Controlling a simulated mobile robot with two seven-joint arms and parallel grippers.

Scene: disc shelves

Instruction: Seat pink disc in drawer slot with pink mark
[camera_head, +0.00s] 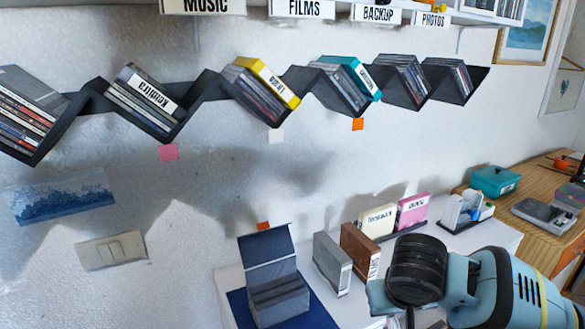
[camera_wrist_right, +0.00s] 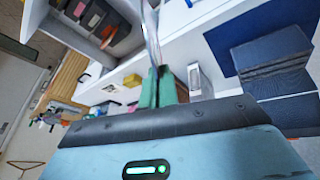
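My right gripper (camera_wrist_right: 158,85) shows its green fingers close together in the right wrist view, around a thin, silvery, disc-like thing (camera_wrist_right: 151,35) seen edge-on; its label colour cannot be told. In the head view my right arm comes in at the lower right and its fingers are hidden. An open drawer-like compartment (camera_wrist_right: 128,45) with coloured items lies at the upper left of the wrist view; no pink mark is clear there. A pink mark (camera_head: 169,152) is on the wall under the zigzag shelf. My left gripper is out of view.
The zigzag shelf (camera_head: 208,88) on the wall holds several cases. On the white top (camera_head: 228,285) stand a dark open box (camera_head: 268,258) on a blue mat, a grey case (camera_head: 332,263), a brown case (camera_head: 360,250) and a cream case (camera_head: 377,221). A wooden desk (camera_head: 540,232) is at right.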

